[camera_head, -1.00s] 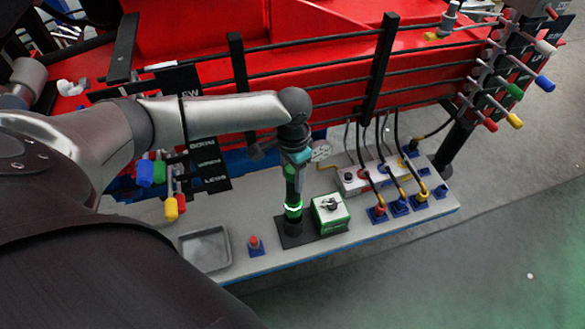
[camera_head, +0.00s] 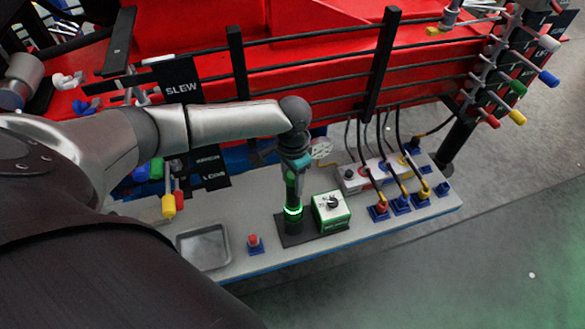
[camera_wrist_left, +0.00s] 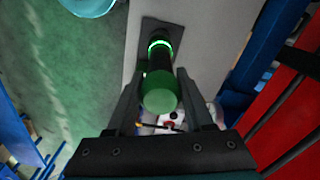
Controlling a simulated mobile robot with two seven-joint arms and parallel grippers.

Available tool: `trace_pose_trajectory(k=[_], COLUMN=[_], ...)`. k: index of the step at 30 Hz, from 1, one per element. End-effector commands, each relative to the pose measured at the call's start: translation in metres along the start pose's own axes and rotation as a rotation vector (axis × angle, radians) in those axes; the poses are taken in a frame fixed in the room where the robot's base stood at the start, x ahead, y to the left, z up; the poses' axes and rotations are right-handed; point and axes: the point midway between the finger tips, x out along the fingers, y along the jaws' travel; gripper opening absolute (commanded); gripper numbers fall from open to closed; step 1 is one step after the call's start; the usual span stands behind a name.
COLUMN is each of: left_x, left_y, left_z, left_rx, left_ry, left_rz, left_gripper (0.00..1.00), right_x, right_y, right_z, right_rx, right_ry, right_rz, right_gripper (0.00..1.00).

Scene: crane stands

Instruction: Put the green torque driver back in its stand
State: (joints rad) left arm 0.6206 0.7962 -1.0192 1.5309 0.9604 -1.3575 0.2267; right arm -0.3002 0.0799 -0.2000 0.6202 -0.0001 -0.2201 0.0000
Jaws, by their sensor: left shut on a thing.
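My left gripper (camera_head: 292,188) comes down from above over the stand, near the middle of the head view. In the left wrist view its two fingers (camera_wrist_left: 158,80) are shut on the green torque driver (camera_wrist_left: 160,95), seen end-on as a round green cap with a dark body below. The stand is a black tube with a lit green ring (camera_head: 293,211) on a dark square plate. The ring also shows in the left wrist view (camera_wrist_left: 159,46), in line with the driver. The driver looks upright; how deep it sits in the tube is hidden. My right gripper is not in view.
A green-and-white box with a knob (camera_head: 331,211) stands close to the right of the stand. A red button on a blue base (camera_head: 254,244) and a grey tray (camera_head: 204,246) are to the left. Cabled plugs (camera_head: 400,203) are at right. Red crane bodywork and rails rise behind.

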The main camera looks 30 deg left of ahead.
Motion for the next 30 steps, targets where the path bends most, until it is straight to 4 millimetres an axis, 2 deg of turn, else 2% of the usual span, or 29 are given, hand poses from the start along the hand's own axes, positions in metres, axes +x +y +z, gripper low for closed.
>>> trace_pose_trajectory(k=[20, 21, 30], left_x=[0.023, 0.023, 0.023], left_y=[0.000, -0.001, 0.000], left_z=[-0.002, -0.002, -0.001], left_rx=[0.000, -0.001, 0.000], left_ry=[0.006, 0.006, 0.003], left_rz=[0.000, 0.000, -0.001], left_gripper=[0.00, 0.53, 0.87], right_x=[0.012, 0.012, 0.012], right_y=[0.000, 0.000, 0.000], right_z=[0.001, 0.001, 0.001], right_rx=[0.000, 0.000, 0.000], right_ry=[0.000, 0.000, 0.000], right_rz=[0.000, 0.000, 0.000], right_gripper=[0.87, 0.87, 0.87])
